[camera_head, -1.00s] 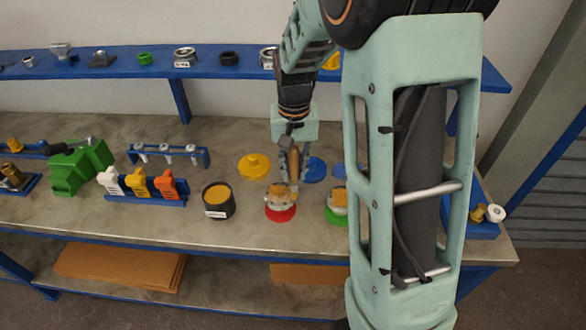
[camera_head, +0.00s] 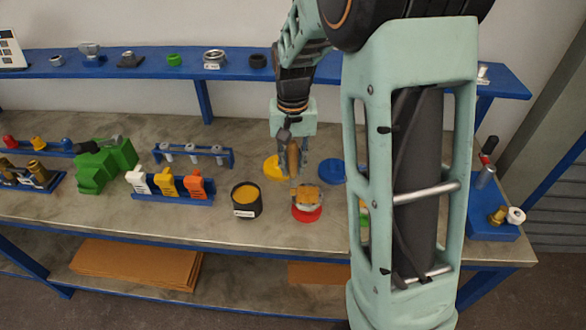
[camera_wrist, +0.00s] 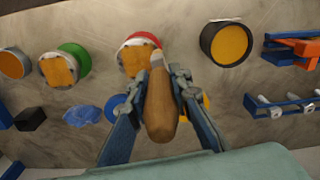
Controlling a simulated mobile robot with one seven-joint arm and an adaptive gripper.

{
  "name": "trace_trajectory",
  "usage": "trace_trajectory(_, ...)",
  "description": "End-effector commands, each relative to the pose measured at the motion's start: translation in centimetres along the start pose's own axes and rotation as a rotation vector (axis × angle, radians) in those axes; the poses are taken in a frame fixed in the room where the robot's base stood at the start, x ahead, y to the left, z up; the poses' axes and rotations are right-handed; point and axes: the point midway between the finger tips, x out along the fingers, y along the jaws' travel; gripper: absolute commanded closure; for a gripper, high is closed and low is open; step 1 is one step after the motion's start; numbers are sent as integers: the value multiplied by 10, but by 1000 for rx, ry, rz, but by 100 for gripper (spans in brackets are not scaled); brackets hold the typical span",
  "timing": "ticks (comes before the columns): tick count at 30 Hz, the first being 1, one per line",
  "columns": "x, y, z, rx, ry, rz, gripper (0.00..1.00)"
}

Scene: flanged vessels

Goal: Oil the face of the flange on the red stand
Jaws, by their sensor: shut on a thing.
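The flange (camera_head: 306,194) on the red stand (camera_head: 307,214) shows a tan-orange face and a grey rim. It stands near the bench front. The flange (camera_wrist: 137,60) and its red stand (camera_wrist: 147,37) also show in the wrist view. My gripper (camera_head: 292,172) is shut on a wooden-handled tool (camera_wrist: 160,108) with a pale tip. The tool (camera_head: 293,155) hangs behind and slightly left of the flange in the head view. In the wrist view its tip overlaps the flange's right edge; I cannot tell whether they touch. The tip's underside is hidden.
A black tin (camera_head: 246,204) with orange contents stands left of the flange. Yellow (camera_head: 274,168) and blue (camera_head: 331,171) round stands lie behind. Another orange-faced flange (camera_wrist: 58,70) sits on a green stand (camera_wrist: 77,58). A rack of clamps (camera_head: 170,186) stands further left.

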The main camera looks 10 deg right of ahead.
Motion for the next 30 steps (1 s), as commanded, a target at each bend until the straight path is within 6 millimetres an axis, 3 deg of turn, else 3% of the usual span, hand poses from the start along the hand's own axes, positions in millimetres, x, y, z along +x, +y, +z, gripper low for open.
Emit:
trace_trajectory(18, -56, 4, -4, 1, -2, 1, 100)
trace_trajectory(30, -58, 5, -4, 1, -2, 1, 100)
